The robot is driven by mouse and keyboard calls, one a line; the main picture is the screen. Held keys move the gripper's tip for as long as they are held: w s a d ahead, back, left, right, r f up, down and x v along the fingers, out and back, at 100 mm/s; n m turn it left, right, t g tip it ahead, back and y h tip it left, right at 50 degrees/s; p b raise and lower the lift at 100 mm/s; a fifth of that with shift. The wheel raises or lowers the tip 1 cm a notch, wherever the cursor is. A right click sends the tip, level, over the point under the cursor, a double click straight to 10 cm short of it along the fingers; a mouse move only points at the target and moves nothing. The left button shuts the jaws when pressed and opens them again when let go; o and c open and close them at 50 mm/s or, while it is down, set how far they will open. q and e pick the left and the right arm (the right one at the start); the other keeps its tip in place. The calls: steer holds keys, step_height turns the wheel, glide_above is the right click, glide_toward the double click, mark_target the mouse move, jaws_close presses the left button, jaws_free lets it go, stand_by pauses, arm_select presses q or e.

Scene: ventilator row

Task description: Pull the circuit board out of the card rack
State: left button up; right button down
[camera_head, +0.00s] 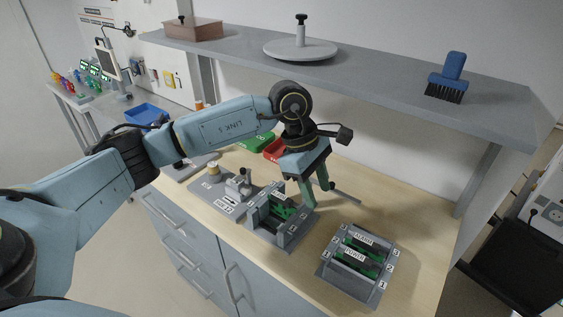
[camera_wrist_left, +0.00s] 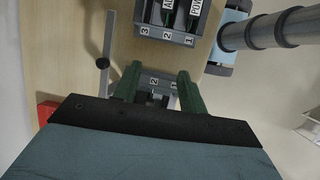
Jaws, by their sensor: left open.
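A grey card rack (camera_head: 283,236) with green board parts (camera_head: 283,208) stands on the bench in the head view. A second grey rack (camera_head: 352,291) to its right holds green boards labelled ALARM (camera_head: 363,239) and POWER (camera_head: 354,254), with slot numbers 1 to 3. My left gripper (camera_head: 318,192) is open, fingers pointing down, at the far right side of the first rack. In the left wrist view, the first rack (camera_wrist_left: 163,78) shows between and beyond the open fingers (camera_wrist_left: 158,90). The fingers hide part of it, and I cannot tell whether they touch it. My right gripper is not in view.
A shelf (camera_head: 370,64) with a blue brush (camera_head: 447,78) overhangs the bench back. A grey fixture plate (camera_head: 208,186) lies left of the first rack. Green (camera_head: 259,143) and red (camera_head: 274,150) bins stand behind. Bare bench top (camera_head: 415,222) lies right of the second rack.

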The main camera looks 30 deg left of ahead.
mark_target(282, 196)
arm_select(q)
steer(key=a+r+y, duration=0.2)
steer(key=a+y, duration=0.2)
steer(key=a, duration=0.5)
steer(key=f, duration=0.9)
steer(key=w+f, duration=0.1)
steer(key=f, duration=0.3)
steer(key=shift+f+p, duration=0.25)
steer(key=shift+p, duration=0.05)
jaws_close()
steer(key=shift+r, duration=0.25)
